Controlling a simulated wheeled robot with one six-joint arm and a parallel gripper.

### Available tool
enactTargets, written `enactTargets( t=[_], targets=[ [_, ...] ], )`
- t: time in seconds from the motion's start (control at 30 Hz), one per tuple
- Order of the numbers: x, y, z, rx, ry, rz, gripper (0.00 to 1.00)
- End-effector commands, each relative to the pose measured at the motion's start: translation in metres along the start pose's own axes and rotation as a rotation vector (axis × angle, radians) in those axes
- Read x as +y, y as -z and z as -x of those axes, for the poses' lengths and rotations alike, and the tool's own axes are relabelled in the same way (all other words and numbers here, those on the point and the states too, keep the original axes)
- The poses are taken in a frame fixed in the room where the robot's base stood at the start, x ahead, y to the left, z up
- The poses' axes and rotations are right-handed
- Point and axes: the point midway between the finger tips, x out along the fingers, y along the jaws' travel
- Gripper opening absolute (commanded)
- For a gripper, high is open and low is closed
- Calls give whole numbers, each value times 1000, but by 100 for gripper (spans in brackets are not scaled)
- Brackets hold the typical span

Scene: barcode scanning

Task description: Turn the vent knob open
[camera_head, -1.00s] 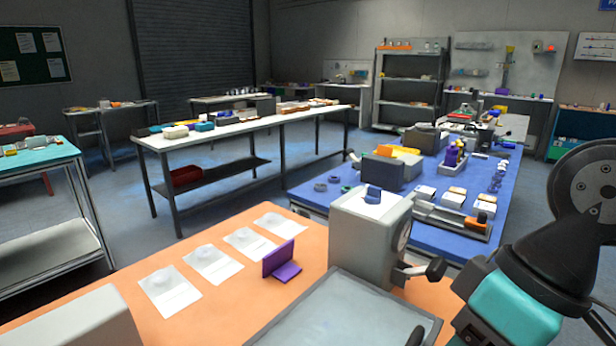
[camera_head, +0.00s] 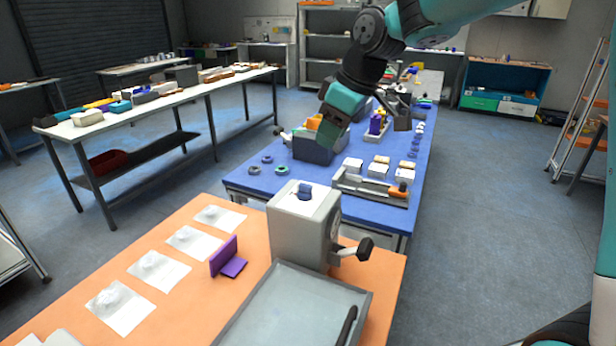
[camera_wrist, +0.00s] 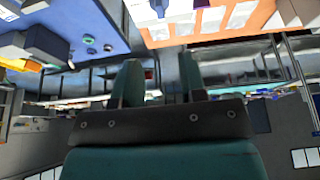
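A grey box-shaped machine (camera_head: 300,228) stands on the orange bench (camera_head: 190,290) in the head view. I cannot tell for sure which of these is the vent knob. My gripper (camera_wrist: 158,65) shows two teal fingers apart with nothing between them in the wrist view. In the head view my arm is raised above the blue table, beyond and above the machine, clear of it. The gripper's fingers are small there.
A shallow grey tray (camera_head: 290,318) lies in front of the machine. A purple stand (camera_head: 228,258) and several white sheets lie left of it. The blue table (camera_head: 250,180) behind holds boxes, rings and a tray. Open floor (camera_head: 480,230) lies to the right.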

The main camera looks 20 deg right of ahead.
Motion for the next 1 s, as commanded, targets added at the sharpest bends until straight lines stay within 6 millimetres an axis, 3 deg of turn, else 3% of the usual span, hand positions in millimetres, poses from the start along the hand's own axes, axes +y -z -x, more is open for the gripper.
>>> enactTargets(
  t=[0.3, 0.5, 0.7, 1.0],
  targets=[
    [-1, -1, -73, -5, 4, -2, 38],
    [-1, -1, -110, -4, 2, -1, 38],
    [0, -1, -128, -2, 0, -2, 38],
    [0, -1, -132, 0, -2, -2, 38]
  ],
)
